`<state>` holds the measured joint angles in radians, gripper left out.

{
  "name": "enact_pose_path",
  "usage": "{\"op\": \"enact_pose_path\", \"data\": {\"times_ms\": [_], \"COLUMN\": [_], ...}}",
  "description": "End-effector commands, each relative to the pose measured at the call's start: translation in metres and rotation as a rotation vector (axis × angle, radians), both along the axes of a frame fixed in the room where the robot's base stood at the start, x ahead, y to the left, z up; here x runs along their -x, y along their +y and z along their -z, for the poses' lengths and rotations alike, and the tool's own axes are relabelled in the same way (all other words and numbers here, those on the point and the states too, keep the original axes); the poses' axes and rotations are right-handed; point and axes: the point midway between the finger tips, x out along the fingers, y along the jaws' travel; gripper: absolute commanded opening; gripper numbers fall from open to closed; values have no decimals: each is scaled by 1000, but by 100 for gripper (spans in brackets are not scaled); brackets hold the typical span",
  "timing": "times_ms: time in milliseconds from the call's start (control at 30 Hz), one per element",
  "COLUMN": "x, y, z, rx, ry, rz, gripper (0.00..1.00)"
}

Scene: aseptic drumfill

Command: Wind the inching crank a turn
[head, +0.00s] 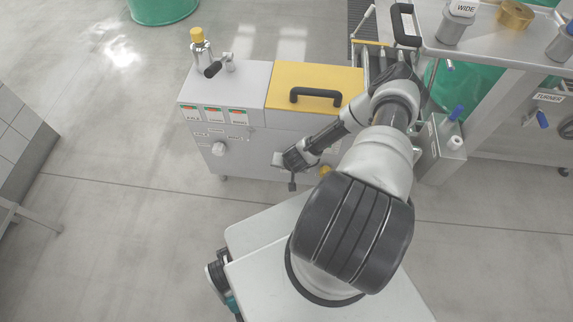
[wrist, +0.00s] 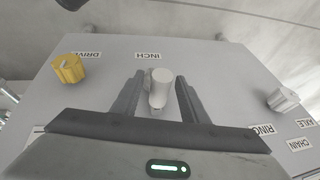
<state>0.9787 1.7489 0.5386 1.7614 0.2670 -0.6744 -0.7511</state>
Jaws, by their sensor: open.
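The inching crank shows in the wrist view as a pale grey, round-ended handle (wrist: 160,88) by the INCH label (wrist: 147,56) on the cabinet's front panel. My gripper (wrist: 159,82) is open, with one dark finger on each side of the handle. A narrow gap shows on both sides, wider at the right finger. The base of the crank is hidden behind the handle and gripper. In the head view my gripper (head: 283,162) is at the front face of the grey cabinet (head: 248,150), and the crank cannot be made out clearly there.
A yellow knob (wrist: 68,68) by the DRIVE label and a pale knob (wrist: 282,99) stand on the same panel. The cabinet has a yellow lid (head: 315,78) with a black handle (head: 315,97). A bench (head: 490,40) stands at right.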

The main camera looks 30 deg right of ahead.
Motion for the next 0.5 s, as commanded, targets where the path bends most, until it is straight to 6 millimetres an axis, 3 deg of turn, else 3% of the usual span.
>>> {"op": "enact_pose_path", "data": {"times_ms": [133, 367, 500], "x": [0, 0, 0], "y": [0, 0, 0], "z": [0, 0, 0], "rx": [0, 0, 0], "ry": [0, 0, 0], "rz": [0, 0, -1], "gripper": [37, 0, 0]}}
